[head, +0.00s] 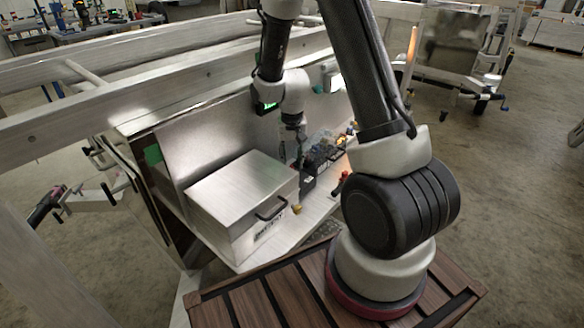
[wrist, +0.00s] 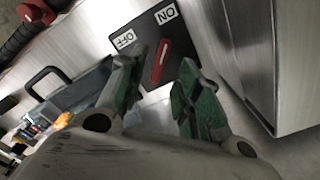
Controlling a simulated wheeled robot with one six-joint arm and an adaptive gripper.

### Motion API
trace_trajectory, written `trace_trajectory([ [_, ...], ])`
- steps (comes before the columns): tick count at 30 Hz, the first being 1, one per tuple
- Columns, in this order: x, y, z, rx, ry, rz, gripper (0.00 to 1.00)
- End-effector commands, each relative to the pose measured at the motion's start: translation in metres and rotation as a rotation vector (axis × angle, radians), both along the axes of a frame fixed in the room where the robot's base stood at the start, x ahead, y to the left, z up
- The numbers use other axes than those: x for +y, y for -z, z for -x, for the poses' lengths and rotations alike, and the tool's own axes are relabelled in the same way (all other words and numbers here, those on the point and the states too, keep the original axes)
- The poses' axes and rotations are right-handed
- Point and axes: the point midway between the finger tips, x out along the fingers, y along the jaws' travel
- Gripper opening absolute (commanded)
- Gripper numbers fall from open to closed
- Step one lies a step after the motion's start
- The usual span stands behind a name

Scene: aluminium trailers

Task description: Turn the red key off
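The red key (wrist: 160,62) is a narrow red bar on a dark plate (wrist: 182,42) in the wrist view. The plate carries a white ON label (wrist: 166,15) and a white OFF label (wrist: 124,39). The upper end of the key points towards the ON label. My gripper (wrist: 162,72) is open and empty, with green-padded fingers on either side of the key in the picture. The gap in depth to the key is unclear. In the head view my gripper (head: 301,152) points down beside the metal box; I cannot make out the key there.
A metal box (head: 240,190) with a black handle stands left of my gripper, and its wall (wrist: 235,50) is close on the right in the wrist view. A grey case (wrist: 75,88) with a black handle and a red-ended black bar (wrist: 40,12) lie left.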

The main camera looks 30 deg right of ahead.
Motion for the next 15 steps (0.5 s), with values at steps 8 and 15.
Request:
trace_trajectory([
  [8, 0.0, 0.034, 0.001, 0.002, -0.001, 0.0, 0.34],
  [15, 0.0, 0.037, 0.0, 0.0, -0.001, 0.0, 0.34],
])
